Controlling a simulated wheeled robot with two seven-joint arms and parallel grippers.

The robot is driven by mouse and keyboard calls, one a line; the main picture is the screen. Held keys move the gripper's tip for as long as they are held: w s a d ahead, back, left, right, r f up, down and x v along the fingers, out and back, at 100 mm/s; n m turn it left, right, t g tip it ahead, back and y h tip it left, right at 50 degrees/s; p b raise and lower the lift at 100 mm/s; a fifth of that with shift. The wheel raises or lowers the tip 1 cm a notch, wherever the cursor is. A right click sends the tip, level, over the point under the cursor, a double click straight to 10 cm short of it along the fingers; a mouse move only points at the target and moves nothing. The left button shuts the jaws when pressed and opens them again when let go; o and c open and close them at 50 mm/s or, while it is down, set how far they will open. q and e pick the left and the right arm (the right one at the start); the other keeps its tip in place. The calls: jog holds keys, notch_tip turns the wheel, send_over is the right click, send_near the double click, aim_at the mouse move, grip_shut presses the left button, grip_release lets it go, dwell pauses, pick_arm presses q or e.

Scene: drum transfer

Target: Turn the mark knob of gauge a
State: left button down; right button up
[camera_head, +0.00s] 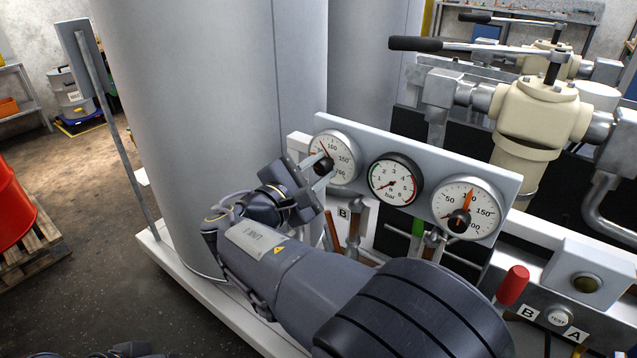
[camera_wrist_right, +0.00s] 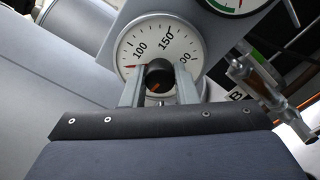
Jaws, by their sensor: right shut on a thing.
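My right gripper (camera_head: 318,168) is at the left white gauge (camera_head: 347,156) and is shut on its black knob (camera_head: 323,166). In the right wrist view, the two fingers of my right gripper (camera_wrist_right: 160,76) stand either side of the knob (camera_wrist_right: 158,74), which has an orange mark on its lower part. A red pointer (camera_wrist_right: 133,66) shows on the dial's left side, below the 100. I cannot read which gauge is a.
A bar gauge (camera_head: 394,180) sits between the two white gauges on a grey panel (camera_head: 510,185). A label B (camera_head: 343,212) shows below the left gauge. A large grey cylinder (camera_head: 200,110) stands close to my gripper's left. A red-handled lever (camera_head: 512,286) stands at lower right.

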jog(key=m+b, duration=0.1)
jog(key=b, duration=0.1)
jog(key=m+b, duration=0.3)
jog(key=m, duration=0.1)
jog(key=shift+f+b, duration=0.35)
jog(key=shift+b, duration=0.05)
jog(key=shift+r+m+b, duration=0.2)
jog(key=shift+m+b, duration=1.55)
jog(key=shift+m, duration=0.25)
jog(key=o, duration=1)
jog(key=shift+r, duration=0.1)
jog(key=shift+a, duration=0.1)
jog(key=v, duration=0.7)
jog(key=shift+s+a+p, duration=0.2)
jog(key=shift+s+p, duration=0.15)
